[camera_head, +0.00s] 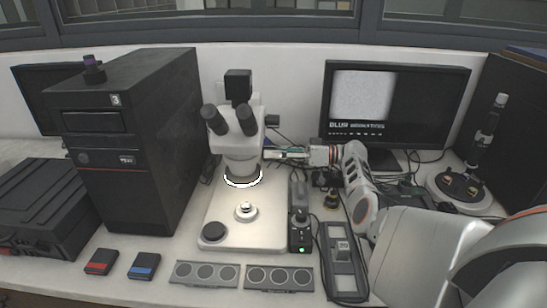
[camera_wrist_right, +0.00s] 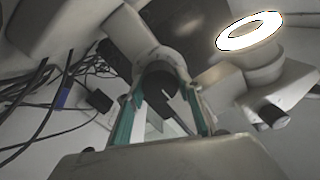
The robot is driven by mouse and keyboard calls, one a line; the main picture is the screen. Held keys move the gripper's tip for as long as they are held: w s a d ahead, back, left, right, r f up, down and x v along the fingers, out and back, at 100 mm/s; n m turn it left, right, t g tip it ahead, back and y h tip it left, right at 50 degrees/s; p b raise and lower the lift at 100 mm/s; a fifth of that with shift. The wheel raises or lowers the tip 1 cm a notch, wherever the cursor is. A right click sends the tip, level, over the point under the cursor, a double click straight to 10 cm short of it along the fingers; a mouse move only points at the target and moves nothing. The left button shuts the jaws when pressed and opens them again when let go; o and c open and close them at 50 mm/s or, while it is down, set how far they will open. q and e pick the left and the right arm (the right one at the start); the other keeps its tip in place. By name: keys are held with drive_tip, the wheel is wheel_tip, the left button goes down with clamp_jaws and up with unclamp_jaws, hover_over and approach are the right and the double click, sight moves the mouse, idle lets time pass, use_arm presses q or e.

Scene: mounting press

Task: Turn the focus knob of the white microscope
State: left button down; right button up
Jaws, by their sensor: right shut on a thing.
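The white microscope (camera_head: 249,141) stands upright on its pale base, with black eyepieces and a lit ring under its head. My right gripper (camera_head: 268,153) reaches in from the right beside the microscope's column, its fingers pointing left. In the right wrist view, the two teal-lined fingers of my right gripper (camera_wrist_right: 165,112) are closed around a dark round knob (camera_wrist_right: 158,82), the focus knob. The knob's hold is hidden in the head view. The lit ring of the microscope (camera_wrist_right: 250,32) shows at the upper right of the wrist view. My left gripper is not in view.
A monitor (camera_head: 420,105) behind my right arm shows a grey picture and the word BLUR. A small control box (camera_head: 301,236) with a green light stands right of the microscope's base. A black cabinet (camera_head: 140,150) stands at the left. Loose cables (camera_wrist_right: 35,95) lie near the gripper.

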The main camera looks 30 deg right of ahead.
drive_tip(key=n+b, duration=0.1)
drive_tip(key=n, duration=0.1)
drive_tip(key=n+b, duration=0.1)
drive_tip(key=shift+f+n, duration=0.3)
drive_tip(key=shift+n, duration=0.1)
drive_tip(key=shift+s+r+n+b, duration=0.1)
drive_tip(key=shift+n+b, duration=0.3)
drive_tip(key=shift+b, duration=0.1)
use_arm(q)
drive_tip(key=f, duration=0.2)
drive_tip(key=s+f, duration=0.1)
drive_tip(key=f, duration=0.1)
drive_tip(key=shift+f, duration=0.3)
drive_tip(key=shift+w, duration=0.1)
use_arm(e)
drive_tip(key=shift+r+n, duration=0.1)
drive_tip(key=shift+n, duration=0.2)
drive_tip(key=o, duration=1.1)
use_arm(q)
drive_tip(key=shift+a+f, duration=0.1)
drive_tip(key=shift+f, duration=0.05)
use_arm(e)
drive_tip(key=v, duration=1.2)
